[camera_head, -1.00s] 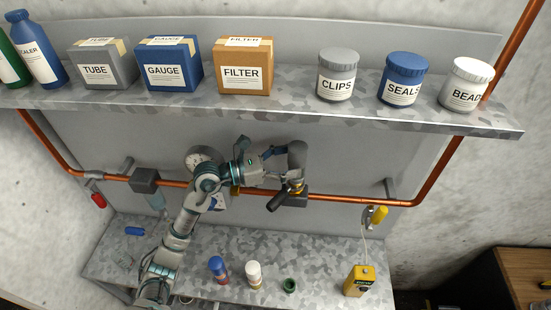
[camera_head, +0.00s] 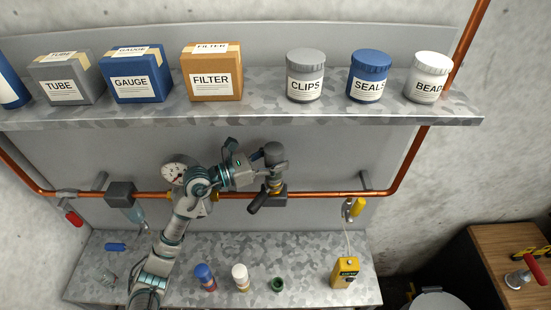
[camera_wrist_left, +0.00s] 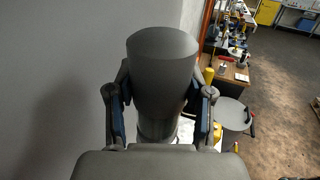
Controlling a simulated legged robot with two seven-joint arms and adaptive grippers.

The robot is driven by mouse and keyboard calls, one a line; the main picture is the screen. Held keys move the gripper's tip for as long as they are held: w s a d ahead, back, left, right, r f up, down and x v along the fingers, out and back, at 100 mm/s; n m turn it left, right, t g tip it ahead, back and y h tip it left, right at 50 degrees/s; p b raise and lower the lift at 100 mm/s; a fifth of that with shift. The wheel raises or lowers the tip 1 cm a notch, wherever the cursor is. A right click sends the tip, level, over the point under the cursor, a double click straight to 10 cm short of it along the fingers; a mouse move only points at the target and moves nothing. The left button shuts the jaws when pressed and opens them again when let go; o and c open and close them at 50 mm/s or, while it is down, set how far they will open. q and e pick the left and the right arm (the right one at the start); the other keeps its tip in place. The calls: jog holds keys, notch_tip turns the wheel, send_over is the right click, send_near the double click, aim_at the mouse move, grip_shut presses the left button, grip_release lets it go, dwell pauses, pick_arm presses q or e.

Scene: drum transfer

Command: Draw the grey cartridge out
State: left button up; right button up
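The grey cartridge (camera_head: 274,156) stands upright above a dark valve body on the copper pipe, with a yellow band below it and a black handle beside it. My left gripper (camera_head: 262,166) reaches it from the left. In the left wrist view the grey cartridge (camera_wrist_left: 163,75) fills the space between the two fingers of my left gripper (camera_wrist_left: 161,110). The fingers stand either side of it, with narrow gaps showing lower down; firm contact is not visible. The cartridge's lower end is partly hidden. My right gripper is out of view.
Above is a metal shelf (camera_head: 245,113) with boxes and jars. The copper pipe (camera_head: 325,196) runs behind my arm, with a gauge (camera_head: 174,172) on it. On the lower bench (camera_head: 225,250) stand a blue bottle (camera_head: 204,275), a white bottle (camera_head: 240,276) and a yellow device (camera_head: 345,272).

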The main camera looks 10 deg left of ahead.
aim_at(274, 146)
pick_arm(q)
jog(key=shift+a+r, duration=0.2)
jog(key=shift+c, duration=0.4)
jog(key=shift+r+p, duration=0.6)
jog(key=shift+r, duration=0.35)
jog(key=shift+a+r+p, duration=0.15)
jog(key=shift+r+p, duration=0.55)
jog(key=shift+p, duration=0.1)
jog(key=shift+r, duration=0.3)
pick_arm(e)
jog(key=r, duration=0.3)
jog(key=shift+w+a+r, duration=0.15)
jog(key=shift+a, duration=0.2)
